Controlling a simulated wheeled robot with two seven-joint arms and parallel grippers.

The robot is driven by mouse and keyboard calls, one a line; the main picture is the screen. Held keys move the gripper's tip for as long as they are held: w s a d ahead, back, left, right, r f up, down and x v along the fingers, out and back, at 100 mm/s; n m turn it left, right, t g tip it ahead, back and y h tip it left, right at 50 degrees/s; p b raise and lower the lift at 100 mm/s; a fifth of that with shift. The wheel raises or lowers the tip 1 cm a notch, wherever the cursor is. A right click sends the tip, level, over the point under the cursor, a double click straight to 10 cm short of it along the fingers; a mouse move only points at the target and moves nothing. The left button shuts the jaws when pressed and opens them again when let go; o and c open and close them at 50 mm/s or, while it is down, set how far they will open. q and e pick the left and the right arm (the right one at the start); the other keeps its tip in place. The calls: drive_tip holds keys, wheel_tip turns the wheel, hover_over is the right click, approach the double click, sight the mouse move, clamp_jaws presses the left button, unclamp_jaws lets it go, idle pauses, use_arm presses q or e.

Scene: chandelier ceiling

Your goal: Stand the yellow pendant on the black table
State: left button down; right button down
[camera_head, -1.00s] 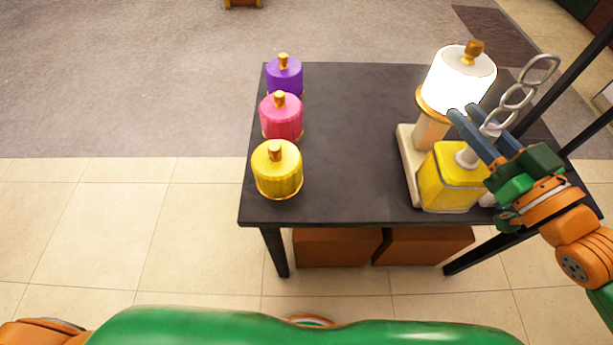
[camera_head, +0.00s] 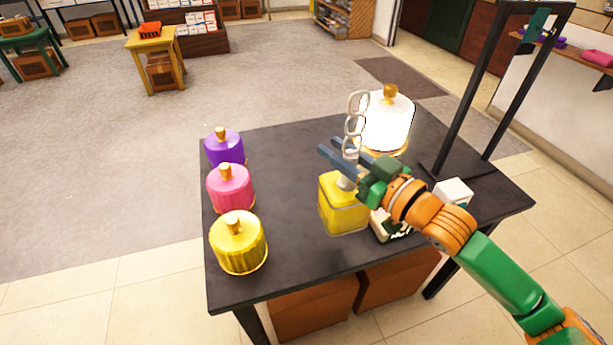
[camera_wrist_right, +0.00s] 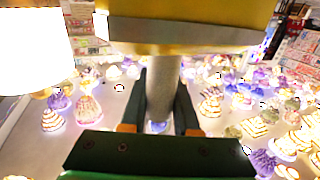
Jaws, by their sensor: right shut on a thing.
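The yellow pendant (camera_head: 340,208) is a boxy yellow body with a grey stem and a pale chain on top. My right gripper (camera_head: 350,162) is shut on its stem and holds it upright over the black table (camera_head: 290,165), right of the yellow lidded jar. I cannot tell whether its bottom touches the tabletop. In the right wrist view the yellow body (camera_wrist_right: 190,32) fills the top, and its grey stem (camera_wrist_right: 162,88) runs between my dark fingers. My left gripper is out of view.
A purple jar (camera_head: 224,150), a pink jar (camera_head: 230,190) and a yellow jar (camera_head: 238,245) line the left edge. A lit white lamp (camera_head: 388,125) stands behind the pendant. A white box (camera_head: 453,192) and a black frame (camera_head: 478,90) are right. The middle-left tabletop is clear.

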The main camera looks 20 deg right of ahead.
drive_tip(key=w+a+f+b, duration=0.1)
drive_tip(key=w+a+f, duration=0.3)
drive_tip(key=f, duration=0.5)
drive_tip(key=shift+w+f, duration=0.25)
drive_tip(key=shift+w, duration=0.1)
drive_tip(key=shift+a, duration=0.1)
drive_tip(key=c, duration=0.7)
unclamp_jaws()
drive_tip(key=shift+f, duration=0.1)
drive_tip(key=shift+o, duration=0.3)
